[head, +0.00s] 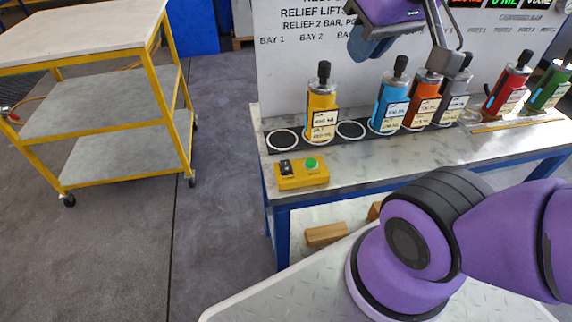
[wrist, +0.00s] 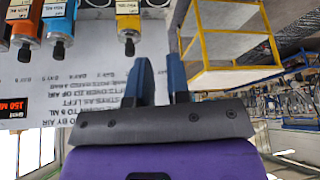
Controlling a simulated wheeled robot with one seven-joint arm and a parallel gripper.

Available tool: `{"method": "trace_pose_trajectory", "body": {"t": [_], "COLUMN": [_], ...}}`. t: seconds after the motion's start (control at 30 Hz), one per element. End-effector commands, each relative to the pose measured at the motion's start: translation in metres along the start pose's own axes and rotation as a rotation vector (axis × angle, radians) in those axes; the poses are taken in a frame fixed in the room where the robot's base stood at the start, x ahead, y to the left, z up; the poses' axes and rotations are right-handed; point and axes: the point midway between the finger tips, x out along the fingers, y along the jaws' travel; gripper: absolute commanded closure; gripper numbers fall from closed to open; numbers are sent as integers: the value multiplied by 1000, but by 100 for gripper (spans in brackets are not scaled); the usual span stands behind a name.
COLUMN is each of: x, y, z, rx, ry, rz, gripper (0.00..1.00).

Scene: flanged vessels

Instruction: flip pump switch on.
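A yellow control box (head: 301,174) sits on the near left corner of the workbench. It carries a black switch (head: 286,167) on its left and a green button (head: 311,163) on its right. The switch's position is too small to tell. My gripper (head: 370,45) is high above the bench, in front of the lettered panel, up and to the right of the box. In the wrist view my gripper (wrist: 159,65) shows two blue fingers with a gap between them and nothing held. The control box is not visible in the wrist view.
A yellow vessel (head: 322,108), a blue one (head: 390,98) and several others stand in a row behind the box. The lettered panel (head: 300,60) rises behind them. A yellow-framed cart (head: 90,100) stands at left, with clear floor between. Wooden blocks (head: 326,233) lie under the bench.

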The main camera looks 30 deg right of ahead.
Motion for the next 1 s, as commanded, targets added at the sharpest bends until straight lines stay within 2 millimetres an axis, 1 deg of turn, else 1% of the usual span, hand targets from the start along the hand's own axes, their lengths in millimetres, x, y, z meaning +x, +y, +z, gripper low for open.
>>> {"method": "trace_pose_trajectory", "body": {"t": [0.03, 0.07, 1.0], "x": [0, 0, 0], "y": [0, 0, 0], "z": [0, 0, 0], "rx": [0, 0, 0], "ry": [0, 0, 0], "rz": [0, 0, 0], "gripper": [95, 100, 100]}}
